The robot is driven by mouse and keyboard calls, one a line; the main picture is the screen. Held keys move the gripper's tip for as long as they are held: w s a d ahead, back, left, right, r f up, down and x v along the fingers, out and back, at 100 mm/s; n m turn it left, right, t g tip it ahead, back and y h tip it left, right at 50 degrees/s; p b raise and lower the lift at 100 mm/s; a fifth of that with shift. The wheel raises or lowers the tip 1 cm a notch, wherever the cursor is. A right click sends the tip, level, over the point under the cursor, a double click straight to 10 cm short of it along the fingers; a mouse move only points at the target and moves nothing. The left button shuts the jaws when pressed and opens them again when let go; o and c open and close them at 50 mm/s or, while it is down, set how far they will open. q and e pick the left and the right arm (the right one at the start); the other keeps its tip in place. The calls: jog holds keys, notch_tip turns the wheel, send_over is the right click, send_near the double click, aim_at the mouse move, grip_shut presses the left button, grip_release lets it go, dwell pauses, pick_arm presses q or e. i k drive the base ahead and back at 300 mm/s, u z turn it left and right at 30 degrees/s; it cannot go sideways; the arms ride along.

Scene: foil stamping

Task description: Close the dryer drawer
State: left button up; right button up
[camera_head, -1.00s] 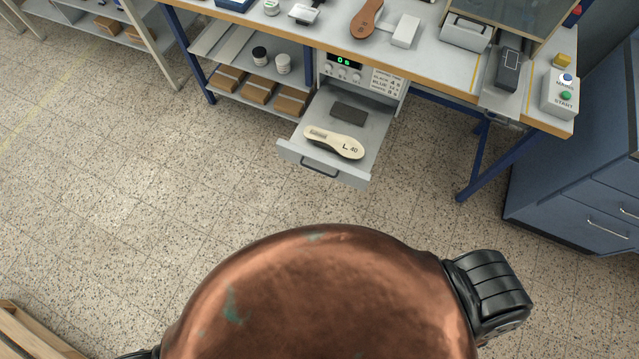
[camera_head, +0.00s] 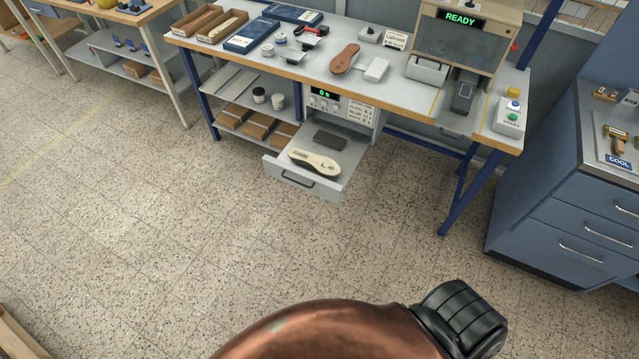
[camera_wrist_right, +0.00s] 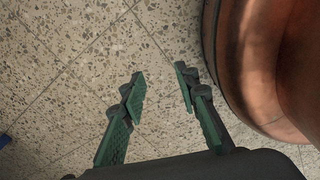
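The dryer (camera_head: 341,106) is a grey unit under the workbench, with a green lit display and knobs. Its drawer (camera_head: 325,186) is pulled out, with a dark handle (camera_head: 298,179) on the front. A cream insole (camera_head: 314,161) marked L 40 and a dark grey block (camera_head: 330,140) lie in the drawer. My right gripper (camera_wrist_right: 162,92) is open and empty above the speckled floor in the right wrist view, apart from the drawer. My left gripper is in neither view.
The workbench (camera_head: 400,88) above the drawer carries a brown insole (camera_head: 345,59), a press marked READY (camera_head: 461,45) and a START box (camera_head: 509,115). A blue cabinet (camera_head: 568,200) stands at the right. The floor (camera_head: 200,240) before the drawer is clear.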

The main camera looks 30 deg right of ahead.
aim_at(346, 146)
jog(key=z, duration=0.7)
jog(key=i, duration=0.7)
jog(key=z, duration=1.2)
jog(key=k, duration=0.65)
jog(key=u, duration=0.55)
